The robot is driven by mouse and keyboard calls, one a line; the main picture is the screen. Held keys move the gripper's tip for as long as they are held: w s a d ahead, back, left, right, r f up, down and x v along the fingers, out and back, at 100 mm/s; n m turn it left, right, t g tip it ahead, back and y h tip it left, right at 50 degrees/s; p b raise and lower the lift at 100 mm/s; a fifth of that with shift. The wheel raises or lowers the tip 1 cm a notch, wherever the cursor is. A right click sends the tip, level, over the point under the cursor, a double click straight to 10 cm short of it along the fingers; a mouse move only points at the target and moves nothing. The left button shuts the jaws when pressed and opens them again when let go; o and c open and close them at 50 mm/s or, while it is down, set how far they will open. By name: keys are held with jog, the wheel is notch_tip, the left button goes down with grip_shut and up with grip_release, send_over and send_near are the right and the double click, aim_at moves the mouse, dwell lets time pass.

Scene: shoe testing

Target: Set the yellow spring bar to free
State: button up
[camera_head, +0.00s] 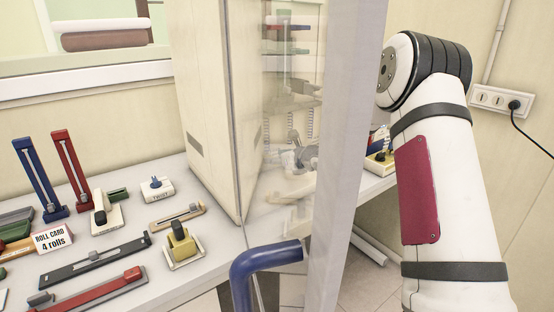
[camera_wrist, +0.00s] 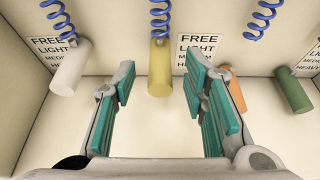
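In the wrist view a yellow cylinder (camera_wrist: 159,68), the yellow spring bar, hangs at the lower end of a blue coil spring (camera_wrist: 160,18). A label reading FREE, LIGHT and more (camera_wrist: 198,48) is on the wall just right of it, its lower lines partly covered by my finger. My gripper (camera_wrist: 160,75) is open, with its teal-padded fingers on either side of the yellow bar in the picture. Nothing is held, and I cannot tell how far the bar is beyond the fingertips. In the head view the bar cannot be made out.
A white bar (camera_wrist: 70,68) hangs left of the yellow one; an orange bar (camera_wrist: 235,88) and a green bar (camera_wrist: 292,90) hang to its right. In the head view a tall cabinet (camera_head: 205,100) and a clear panel stand beside a table crowded with devices.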

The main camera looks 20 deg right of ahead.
jog(key=v, duration=1.1)
jog(key=shift+s+r, duration=0.3)
jog(key=shift+d, duration=0.1)
